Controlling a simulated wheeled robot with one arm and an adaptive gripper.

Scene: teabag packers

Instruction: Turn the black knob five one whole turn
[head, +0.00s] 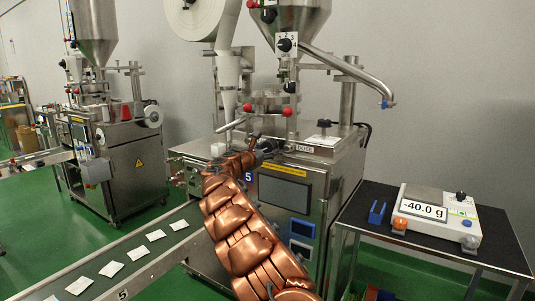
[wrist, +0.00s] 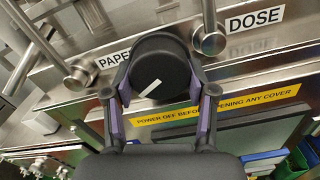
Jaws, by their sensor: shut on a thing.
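The black knob (wrist: 160,62) is a round dial with a white pointer line, on the steel panel between the PAPER and DOSE labels in the wrist view. Its pointer slants toward the lower left. My gripper (wrist: 160,88) has its two purple-padded fingers on either side of the knob, shut on it. In the head view my gripper (head: 265,149) is at the front upper edge of the machine marked 5 (head: 311,180). The knob is hard to make out there, behind my gripper.
Two steel posts (wrist: 208,43) stand close beside the knob. A yellow warning strip (wrist: 215,105) lies below it. A conveyor (head: 140,255) with several teabags runs at the lower left. A table (head: 440,245) with a scale (head: 437,215) reading -40.0 g stands right.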

